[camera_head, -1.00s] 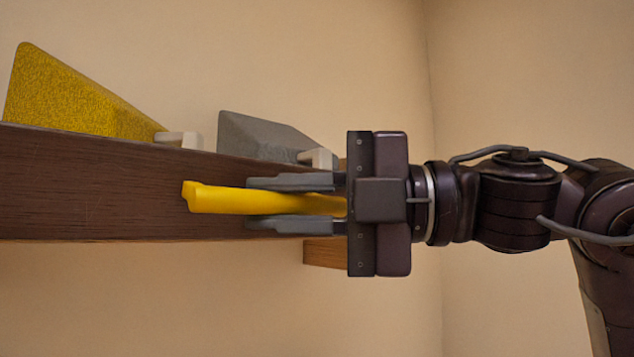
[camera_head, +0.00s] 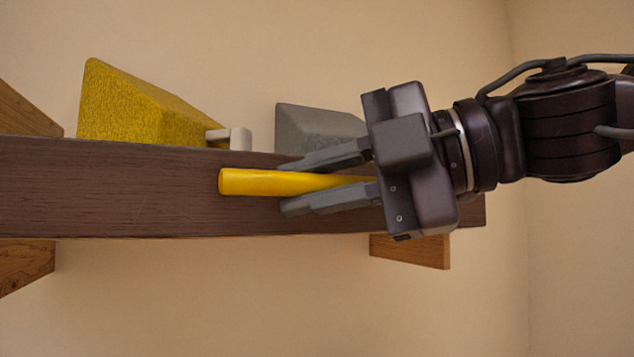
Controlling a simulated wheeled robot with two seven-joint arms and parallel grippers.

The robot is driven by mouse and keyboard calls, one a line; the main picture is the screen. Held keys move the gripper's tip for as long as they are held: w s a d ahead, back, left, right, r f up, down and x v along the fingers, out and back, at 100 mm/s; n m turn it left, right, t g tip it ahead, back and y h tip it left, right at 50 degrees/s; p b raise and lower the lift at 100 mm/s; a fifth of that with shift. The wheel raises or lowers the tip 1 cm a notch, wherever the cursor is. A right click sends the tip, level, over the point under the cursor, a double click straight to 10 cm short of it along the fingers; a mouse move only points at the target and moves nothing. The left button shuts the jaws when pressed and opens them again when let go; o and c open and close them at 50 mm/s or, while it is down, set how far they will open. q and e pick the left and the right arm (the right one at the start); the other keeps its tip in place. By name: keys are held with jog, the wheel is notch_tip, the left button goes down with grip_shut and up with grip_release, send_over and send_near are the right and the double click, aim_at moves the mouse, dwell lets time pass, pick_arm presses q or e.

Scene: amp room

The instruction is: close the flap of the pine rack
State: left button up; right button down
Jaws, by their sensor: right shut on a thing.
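The flap of the rack is a long dark brown board (camera_head: 120,190) that runs across the left and middle of the head view. A yellow bar handle (camera_head: 255,182) lies along its front face. My right gripper (camera_head: 300,184) comes in from the right and is shut on the yellow handle, one finger above it and one below. The gripper hides the handle's right end and part of the board. Lighter wooden parts of the rack (camera_head: 420,250) show behind the board at the lower right and at the left edge. My left gripper is not in view.
A yellow rough-textured wedge-shaped block (camera_head: 140,110) and a grey one (camera_head: 310,128) show above the board's top edge. A small pale piece (camera_head: 238,139) sits beside the yellow block. Plain beige walls are behind, with a corner at the right. The space below the board looks clear.

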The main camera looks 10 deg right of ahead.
aim_at(332, 181)
jog(key=c, duration=1.3)
grip_release()
jog(key=shift+w, duration=0.1)
jog(key=shift+c, duration=0.2)
jog(key=shift+d, duration=0.25)
jog(key=b+v, duration=0.2)
jog(key=v, duration=0.4)
jog(key=shift+d+r, duration=0.1)
jog(key=shift+d, duration=0.15)
jog(key=shift+s+d+r+b, duration=0.15)
jog(key=shift+s+d+b, duration=0.15)
jog(key=shift+s, duration=0.1)
